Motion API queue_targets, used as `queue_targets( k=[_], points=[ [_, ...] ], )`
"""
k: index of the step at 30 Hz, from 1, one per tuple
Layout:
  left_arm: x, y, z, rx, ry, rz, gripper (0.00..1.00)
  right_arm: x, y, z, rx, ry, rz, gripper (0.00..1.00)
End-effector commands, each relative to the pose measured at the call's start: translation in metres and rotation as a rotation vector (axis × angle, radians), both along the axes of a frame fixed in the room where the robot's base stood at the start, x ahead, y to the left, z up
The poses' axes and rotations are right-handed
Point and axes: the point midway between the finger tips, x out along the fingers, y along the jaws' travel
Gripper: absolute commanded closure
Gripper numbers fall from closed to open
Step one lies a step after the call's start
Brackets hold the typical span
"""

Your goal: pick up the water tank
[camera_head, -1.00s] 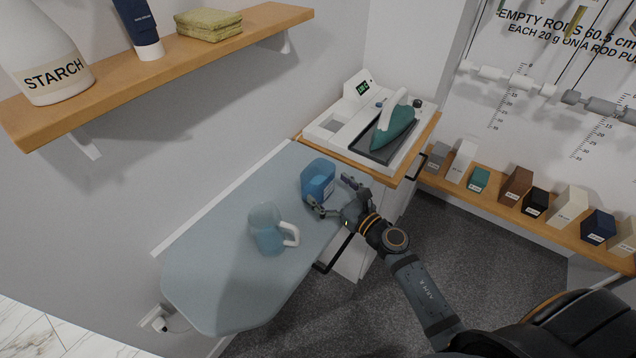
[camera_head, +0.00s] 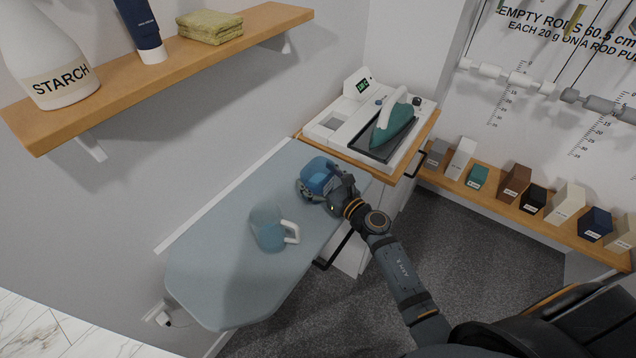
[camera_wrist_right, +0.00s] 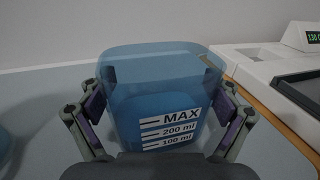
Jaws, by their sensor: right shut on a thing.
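The water tank (camera_head: 319,172) is a blue, see-through container standing upright on the grey-blue ironing board (camera_head: 215,240), near its far end. In the right wrist view the tank (camera_wrist_right: 160,85) fills the middle, with a white scale reading MAX, 200 ml and 100 ml. My right gripper (camera_head: 322,188) is shut on it. In the right wrist view its two fingers press on the left and right sides of the tank. I cannot see a gap under the tank. My left gripper is not in view.
A clear jug (camera_head: 268,230) with a white handle stands on the board nearer the front. A teal iron (camera_head: 394,124) rests on a white station (camera_head: 330,127) behind the tank. A wooden shelf (camera_head: 150,70) with a starch bottle (camera_head: 45,60) hangs above left.

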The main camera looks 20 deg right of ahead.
Motion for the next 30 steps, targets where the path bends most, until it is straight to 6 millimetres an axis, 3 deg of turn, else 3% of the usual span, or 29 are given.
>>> queue_targets(
  k=[11, 19, 30],
  points=[
    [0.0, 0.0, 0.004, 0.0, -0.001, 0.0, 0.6, 0.0, 0.0, 0.007, 0.0, 0.0, 0.0, 0.56],
    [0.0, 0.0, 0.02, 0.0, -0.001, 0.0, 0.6, 0.0, 0.0, 0.036, -0.001, -0.002, 0.0, 0.56],
    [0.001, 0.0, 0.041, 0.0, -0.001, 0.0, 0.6, -0.04, -0.003, 0.08, -0.003, 0.0, 0.001, 0.56]
  ],
)
